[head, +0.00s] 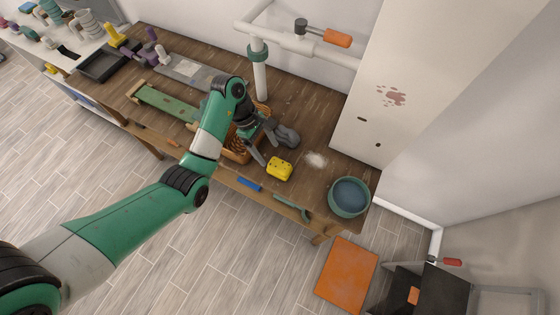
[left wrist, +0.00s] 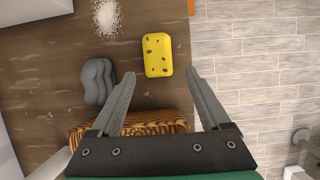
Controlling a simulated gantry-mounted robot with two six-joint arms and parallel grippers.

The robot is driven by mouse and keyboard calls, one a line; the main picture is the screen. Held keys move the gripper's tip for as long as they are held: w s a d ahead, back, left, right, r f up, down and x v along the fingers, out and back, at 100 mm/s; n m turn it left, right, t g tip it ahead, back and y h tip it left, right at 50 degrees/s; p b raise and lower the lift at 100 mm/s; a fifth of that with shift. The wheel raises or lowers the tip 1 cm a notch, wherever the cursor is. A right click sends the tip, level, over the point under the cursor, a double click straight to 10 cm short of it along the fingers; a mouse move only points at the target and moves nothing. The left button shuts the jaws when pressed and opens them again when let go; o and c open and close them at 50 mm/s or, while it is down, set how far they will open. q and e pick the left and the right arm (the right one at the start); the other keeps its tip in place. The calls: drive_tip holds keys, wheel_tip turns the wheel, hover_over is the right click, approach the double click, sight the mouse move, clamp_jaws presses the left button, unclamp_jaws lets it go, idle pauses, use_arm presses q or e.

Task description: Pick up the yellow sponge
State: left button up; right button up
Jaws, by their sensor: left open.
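The yellow sponge (head: 280,169) with dark spots lies on the wooden table near its front edge. In the left wrist view the sponge (left wrist: 158,55) sits ahead of the fingertips, roughly between their lines. My left gripper (head: 271,150) is open and empty, just left of and behind the sponge in the head view; it also shows in the left wrist view (left wrist: 162,82). The fingers do not touch the sponge. My right gripper is not in view.
A grey lumpy object (left wrist: 98,81) lies beside the sponge, with white powder (head: 316,160) nearby. A brown woven basket (head: 238,156) is under my gripper. A teal bucket (head: 349,197) stands at the table's right end. A blue item (head: 249,184) lies at the front edge.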

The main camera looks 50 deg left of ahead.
sight(279, 165)
use_arm(q)
drive_tip(key=x, duration=0.3)
drive_tip(key=shift+d+f, duration=0.15)
drive_tip(key=x, duration=0.5)
drive_tip(key=shift+w+d+f, duration=0.25)
drive_tip(key=shift+w, duration=0.05)
clamp_jaws()
